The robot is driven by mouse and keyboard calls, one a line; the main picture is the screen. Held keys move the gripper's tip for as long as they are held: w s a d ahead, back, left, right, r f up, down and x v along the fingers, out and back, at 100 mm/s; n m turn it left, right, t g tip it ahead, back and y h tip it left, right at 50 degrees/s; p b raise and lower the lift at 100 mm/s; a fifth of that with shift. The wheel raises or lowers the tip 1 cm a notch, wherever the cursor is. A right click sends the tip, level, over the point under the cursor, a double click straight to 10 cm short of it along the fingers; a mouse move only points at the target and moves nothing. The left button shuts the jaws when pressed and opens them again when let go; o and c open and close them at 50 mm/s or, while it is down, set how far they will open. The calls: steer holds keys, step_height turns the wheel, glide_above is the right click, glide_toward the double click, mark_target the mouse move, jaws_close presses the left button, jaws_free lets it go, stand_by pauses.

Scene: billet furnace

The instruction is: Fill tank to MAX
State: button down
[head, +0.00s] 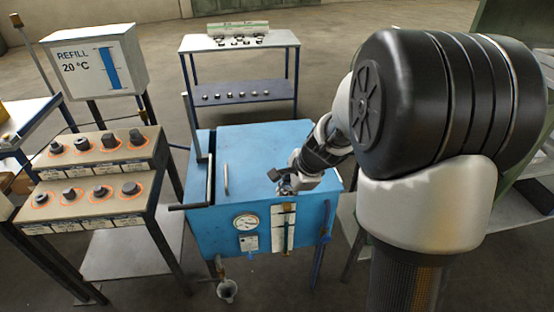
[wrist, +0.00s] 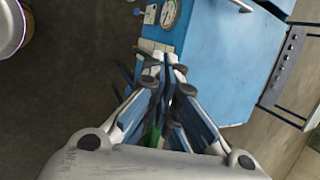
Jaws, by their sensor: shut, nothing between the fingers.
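The blue tank (head: 258,155) stands in the middle of the head view with its flat lid down. Its front carries a round dial gauge (head: 246,222) and a pale upright sight-gauge panel (head: 282,235). My gripper (head: 284,186) is at the tank's front right top edge, above the panel. In the wrist view my gripper (wrist: 170,62) is shut and empty, with the tank (wrist: 215,70) behind its fingertips. The fingers hide part of the panel there; I cannot tell whether they touch it. The liquid level is too small to read.
A sign (head: 95,60) reads "REFILL 20 °C" with a blue bar. A shelved table (head: 240,65) stands behind.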

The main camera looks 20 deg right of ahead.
mark_target(326, 237)
steer(key=s+d+f+m, duration=0.1)
steer(key=d+f+m, duration=0.5)
steer(key=f, duration=0.5)
steer(key=s+d+f+m+g+h, duration=0.1)
steer(key=d+f+m, duration=0.5)
steer(key=f, duration=0.4)
steer(key=s+d+f+m+g+h, duration=0.1)
steer(key=s+d+f+m, duration=0.1)
steer(key=d+f+m, duration=0.4)
step_height(326, 237, down, 6)
steer(key=shift+d+r+m, duration=0.15)
steer(key=shift+d+m, duration=0.15)
steer(key=shift+d, duration=0.5)
steer(key=shift+s, duration=0.1)
steer(key=w+d+f+b, duration=0.1)
steer(key=w+f+b, duration=0.1)
steer(key=w+f, duration=0.4)
steer(key=shift+d+f, duration=0.25)
steer(key=shift+f, duration=1.6)
steer(key=shift+w, duration=0.1)
